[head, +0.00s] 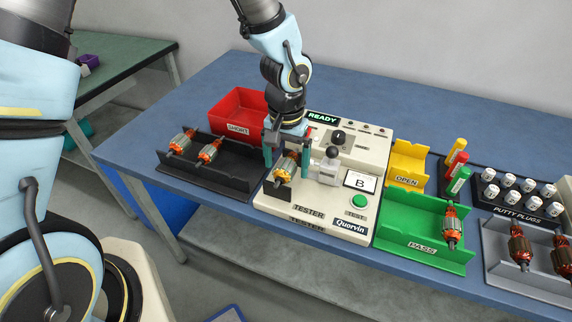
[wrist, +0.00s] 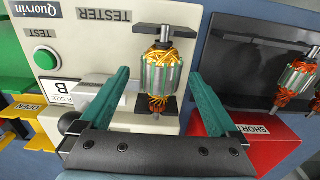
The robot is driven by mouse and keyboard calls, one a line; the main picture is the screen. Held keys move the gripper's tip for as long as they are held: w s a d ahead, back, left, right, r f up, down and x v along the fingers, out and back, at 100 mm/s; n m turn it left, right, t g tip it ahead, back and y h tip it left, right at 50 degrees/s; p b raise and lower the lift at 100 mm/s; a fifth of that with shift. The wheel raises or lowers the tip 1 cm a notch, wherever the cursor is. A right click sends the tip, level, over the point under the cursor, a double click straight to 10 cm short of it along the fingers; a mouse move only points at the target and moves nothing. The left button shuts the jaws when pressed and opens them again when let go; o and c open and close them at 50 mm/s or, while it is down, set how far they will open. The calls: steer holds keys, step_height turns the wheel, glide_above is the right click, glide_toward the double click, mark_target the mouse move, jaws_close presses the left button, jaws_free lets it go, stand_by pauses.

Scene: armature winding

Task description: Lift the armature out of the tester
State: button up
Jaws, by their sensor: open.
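The armature (head: 285,167), with copper windings and a silver-green core, lies in the tester (head: 331,212), a cream box with a READY display. In the wrist view the armature (wrist: 164,75) rests by its shaft ends on dark supports. My gripper (head: 288,172) is above the tester with its two green fingers apart, one on each side of the armature. In the wrist view the open fingers (wrist: 166,85) flank the armature with gaps on both sides. Whether the fingertips are level with the core I cannot tell.
A black tray (head: 232,178) with two armatures and a red SHORT bin (head: 225,110) stand left. The green PASS tray (head: 400,245), yellow OPEN bin (head: 408,165), a putty plug rack (head: 512,210) and a grey tray (head: 500,262) with armatures stand right. The tester's lever knob (head: 332,152) is close by.

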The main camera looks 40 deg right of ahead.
steer(key=shift+f, duration=0.4)
jaws_close()
stand_by(0.5)
